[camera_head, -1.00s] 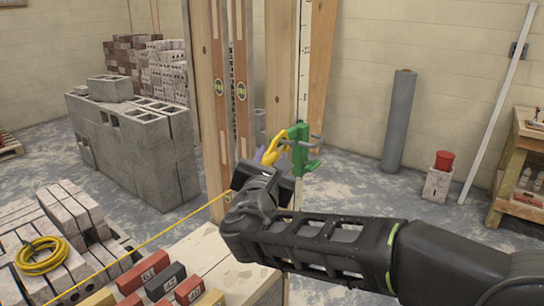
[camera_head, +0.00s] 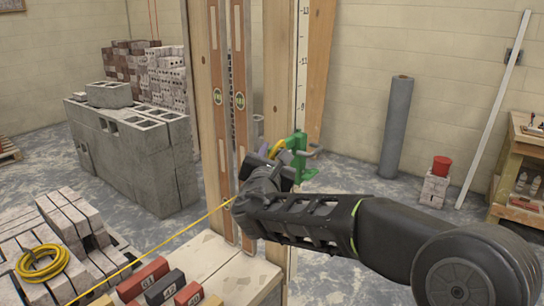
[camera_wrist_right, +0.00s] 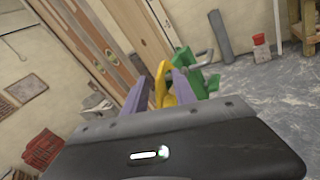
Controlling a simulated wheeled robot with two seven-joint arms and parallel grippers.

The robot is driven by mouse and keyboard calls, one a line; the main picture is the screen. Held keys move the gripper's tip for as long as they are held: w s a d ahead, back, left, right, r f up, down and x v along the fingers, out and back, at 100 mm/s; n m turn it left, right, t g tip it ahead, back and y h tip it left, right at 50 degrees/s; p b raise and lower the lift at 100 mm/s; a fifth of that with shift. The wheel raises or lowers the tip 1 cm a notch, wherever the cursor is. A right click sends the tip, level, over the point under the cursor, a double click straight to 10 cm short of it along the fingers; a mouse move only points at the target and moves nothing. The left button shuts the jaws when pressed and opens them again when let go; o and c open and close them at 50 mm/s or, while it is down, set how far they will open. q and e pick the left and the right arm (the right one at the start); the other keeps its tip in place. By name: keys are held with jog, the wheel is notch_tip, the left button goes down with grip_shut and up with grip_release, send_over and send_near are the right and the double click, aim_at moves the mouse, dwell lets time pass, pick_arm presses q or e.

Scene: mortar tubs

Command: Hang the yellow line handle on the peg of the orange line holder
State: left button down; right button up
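The yellow line handle (camera_head: 279,147) is at the fingers of my right gripper (camera_head: 272,160), beside a green line holder (camera_head: 298,155) on the upright post. In the right wrist view the yellow handle (camera_wrist_right: 161,84) sits between the two purple fingers of the gripper (camera_wrist_right: 158,86), which look closed on it. The green holder (camera_wrist_right: 196,82) with its grey peg is just behind and right of them, and overlaps the handle in view; I cannot tell whether they touch. No orange line holder shows. My left gripper is not in view.
A yellow line (camera_head: 150,243) runs down left from my gripper, past a yellow coil (camera_head: 42,263) on bricks. Wooden boards and spirit levels (camera_head: 238,98) stand beside the gripper. Several coloured blocks (camera_head: 142,279) lie at the front. Grey block wall (camera_head: 130,150) stands left; open floor lies right.

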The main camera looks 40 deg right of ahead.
jog(key=shift+c, duration=0.4)
grip_shut()
jog(key=shift+d, duration=0.2)
dwell(0.3)
jog(key=shift+w+d+b, duration=0.2)
jog(key=shift+d+b, duration=0.1)
jog(key=shift+d, duration=0.25)
jog(key=shift+r, duration=0.1)
jog(key=shift+s, duration=0.2)
jog(key=s+d+b, duration=0.2)
jog(key=s+b, duration=0.1)
jog(key=s, duration=0.4)
jog(key=shift+s+d, duration=0.2)
jog(key=shift+s, duration=0.2)
dwell(1.0)
